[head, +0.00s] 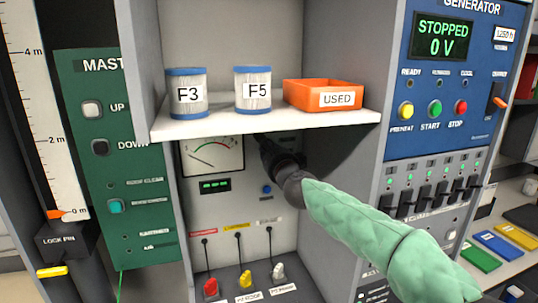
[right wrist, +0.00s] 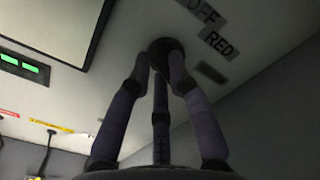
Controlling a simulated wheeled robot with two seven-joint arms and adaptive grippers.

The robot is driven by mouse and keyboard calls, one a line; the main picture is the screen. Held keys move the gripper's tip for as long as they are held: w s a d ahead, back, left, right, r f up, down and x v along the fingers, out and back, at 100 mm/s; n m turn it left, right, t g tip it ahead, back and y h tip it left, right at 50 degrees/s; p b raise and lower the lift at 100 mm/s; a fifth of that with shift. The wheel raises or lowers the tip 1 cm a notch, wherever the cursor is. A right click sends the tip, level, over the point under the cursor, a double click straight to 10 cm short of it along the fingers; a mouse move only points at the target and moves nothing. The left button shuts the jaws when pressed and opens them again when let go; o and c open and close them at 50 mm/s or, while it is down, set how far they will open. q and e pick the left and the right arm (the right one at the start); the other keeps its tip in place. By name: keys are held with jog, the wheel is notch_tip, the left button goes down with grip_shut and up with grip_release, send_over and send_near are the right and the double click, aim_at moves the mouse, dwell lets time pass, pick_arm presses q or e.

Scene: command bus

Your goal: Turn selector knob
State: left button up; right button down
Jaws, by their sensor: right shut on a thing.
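The selector knob (right wrist: 167,46) is a dark round knob on the grey panel in the right wrist view, with labels "OFF" and "RED" beside it. My right gripper (right wrist: 162,66) has its three fingers closed around it at the tips. In the head view my right arm reaches in from the lower right and the right gripper (head: 264,145) is at the panel under the shelf. It hides the knob there. The knob's pointer direction cannot be made out. My left gripper is not in view.
A white shelf (head: 270,121) overhangs the arm, holding fuses F3 (head: 187,92) and F5 (head: 253,90) and an orange "USED" tray (head: 305,95). A meter (head: 212,155) is left of the gripper. Red, yellow and white plugs (head: 245,279) are below. The generator panel (head: 455,70) is at right.

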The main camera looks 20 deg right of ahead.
jog(key=shift+f+m, duration=0.1)
jog(key=shift+m, duration=0.4)
jog(key=c, duration=1.1)
grip_release()
jog(key=shift+c, duration=0.2)
jog(key=shift+s, duration=0.15)
jog(key=s, duration=1.1)
jog(key=shift+s+d, duration=0.2)
jog(key=shift+s, duration=0.15)
